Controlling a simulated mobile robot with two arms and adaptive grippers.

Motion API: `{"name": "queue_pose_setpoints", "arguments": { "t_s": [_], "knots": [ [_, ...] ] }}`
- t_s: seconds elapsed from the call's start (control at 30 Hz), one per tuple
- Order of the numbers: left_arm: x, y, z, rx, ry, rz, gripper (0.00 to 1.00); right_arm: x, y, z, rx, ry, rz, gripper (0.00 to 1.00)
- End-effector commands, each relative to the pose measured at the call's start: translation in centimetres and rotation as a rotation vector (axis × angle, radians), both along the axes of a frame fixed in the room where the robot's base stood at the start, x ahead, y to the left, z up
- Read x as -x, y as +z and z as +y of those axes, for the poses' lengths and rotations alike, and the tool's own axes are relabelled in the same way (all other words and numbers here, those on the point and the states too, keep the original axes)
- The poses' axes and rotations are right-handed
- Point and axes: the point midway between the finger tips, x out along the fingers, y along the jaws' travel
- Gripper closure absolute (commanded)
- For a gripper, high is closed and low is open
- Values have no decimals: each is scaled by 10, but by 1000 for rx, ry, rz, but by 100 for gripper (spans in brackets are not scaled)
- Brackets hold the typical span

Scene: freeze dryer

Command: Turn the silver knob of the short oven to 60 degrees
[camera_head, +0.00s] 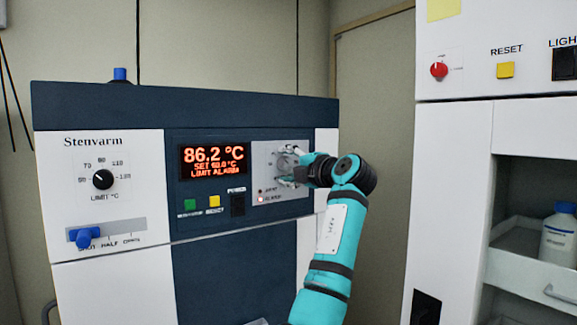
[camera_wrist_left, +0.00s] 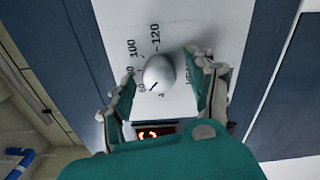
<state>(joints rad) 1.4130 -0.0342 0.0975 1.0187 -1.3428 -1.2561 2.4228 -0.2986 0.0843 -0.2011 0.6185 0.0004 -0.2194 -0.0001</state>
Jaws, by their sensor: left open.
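The short oven (camera_head: 105,225) is white and dark blue, labelled Stenvarm. Its silver knob (camera_head: 285,162) sits on a light panel right of the red display, partly hidden by my left gripper (camera_head: 292,166). In the left wrist view the round silver knob (camera_wrist_left: 159,73) has a short dark mark near its lower left edge. Printed numbers around it include 100 and 120; which number the mark meets is hard to tell. My left gripper (camera_wrist_left: 165,100) is open, with one finger on each side of the knob and visible gaps between. My right gripper is out of view.
The display (camera_head: 214,160) reads 86.2 °C with a limit alarm; its set line is blurred. A black limit knob (camera_head: 103,180) and blue lever (camera_head: 84,237) are at the left. A tall white cabinet (camera_head: 450,180) stands close at the right, with a bottle (camera_head: 557,238) on its shelf.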

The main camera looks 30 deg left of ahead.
Motion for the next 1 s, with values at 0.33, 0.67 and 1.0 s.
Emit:
{"name": "queue_pose_setpoints", "arguments": {
  "t_s": [0.33,0.67,1.0],
  "knots": [
    [21,0,-54,-1,-5,-2,43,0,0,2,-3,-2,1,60],
    [42,0,-103,0,-2,-1,43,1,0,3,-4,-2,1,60],
    [45,0,-110,-1,0,0,43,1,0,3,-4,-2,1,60]
  ]
}}
